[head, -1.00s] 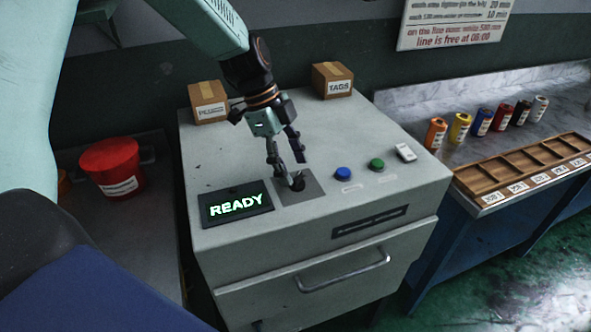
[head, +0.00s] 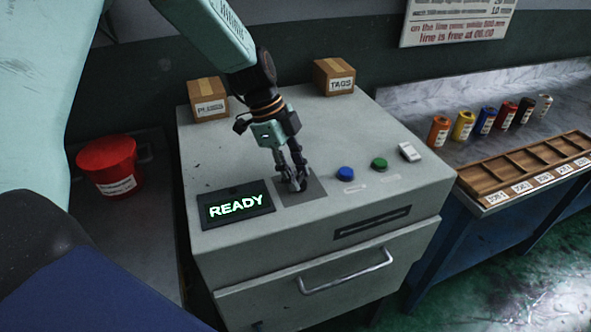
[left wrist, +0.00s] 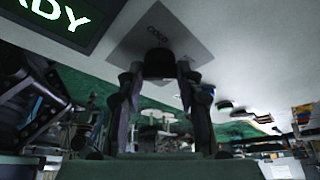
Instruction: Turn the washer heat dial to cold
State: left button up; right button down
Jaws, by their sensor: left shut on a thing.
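The washer (head: 240,155) is a grey cabinet with a sloped top and a lit READY screen (head: 236,206). Right of the screen, a dark square plate (head: 315,191) carries the heat dial. My left gripper (head: 296,184) is shut on the dial and hides most of it in the head view. In the left wrist view the black dial (left wrist: 159,64) sits between the two fingers (left wrist: 160,85), with the word COLD on the plate beyond it. The dial's pointer direction cannot be told. My right gripper is not in view.
A blue button (head: 345,174), a green button (head: 379,164) and a white switch (head: 410,152) stand right of the plate. Two cardboard boxes (head: 208,100) (head: 334,77) stand at the back. A red tub (head: 109,167) is at left, a wooden tray (head: 525,170) at right.

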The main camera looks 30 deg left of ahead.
pick_arm(q)
jog(key=shift+d+r, duration=0.15)
jog(key=shift+r, duration=0.1)
jog(key=c, duration=0.3)
jog(key=shift+w, duration=0.1)
